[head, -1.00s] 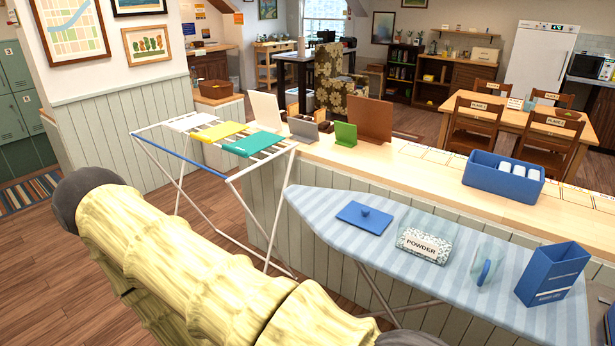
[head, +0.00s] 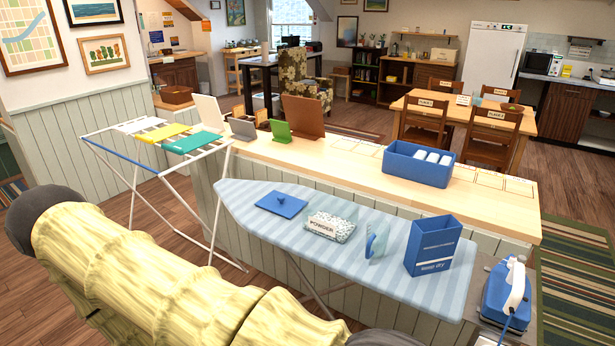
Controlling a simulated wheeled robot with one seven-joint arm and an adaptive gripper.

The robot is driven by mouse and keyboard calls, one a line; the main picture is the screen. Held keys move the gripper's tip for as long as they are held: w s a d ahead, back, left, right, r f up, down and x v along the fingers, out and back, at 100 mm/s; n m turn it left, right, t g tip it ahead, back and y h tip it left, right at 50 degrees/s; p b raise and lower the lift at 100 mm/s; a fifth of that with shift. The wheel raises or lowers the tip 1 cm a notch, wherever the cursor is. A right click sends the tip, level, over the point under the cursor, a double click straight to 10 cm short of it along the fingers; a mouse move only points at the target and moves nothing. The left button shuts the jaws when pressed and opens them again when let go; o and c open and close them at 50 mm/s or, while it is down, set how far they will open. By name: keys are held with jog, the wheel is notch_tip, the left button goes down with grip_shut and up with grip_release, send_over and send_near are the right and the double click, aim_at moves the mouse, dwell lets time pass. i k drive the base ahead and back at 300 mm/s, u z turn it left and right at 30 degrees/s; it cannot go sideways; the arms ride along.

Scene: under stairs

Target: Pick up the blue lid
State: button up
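The blue lid (head: 281,205) is a flat square with a small round knob on top. It lies on the left part of the striped ironing board (head: 228,204), knob up, with nothing on it. My arm, in a yellowish ribbed cover, crosses the lower left of the head view. My gripper is not in view.
Right of the lid on the board stand a clear container labelled POWDER (head: 330,226), a clear jug with a blue handle (head: 376,243) and a tall blue box (head: 433,245). Behind runs a wooden counter (head: 345,170) with a blue bin (head: 417,163). A drying rack (head: 150,125) stands left.

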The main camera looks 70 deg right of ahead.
aim_at(286, 206)
jog(key=k, duration=0.15)
jog(key=z, duration=1.6)
jog(key=i, duration=0.45)
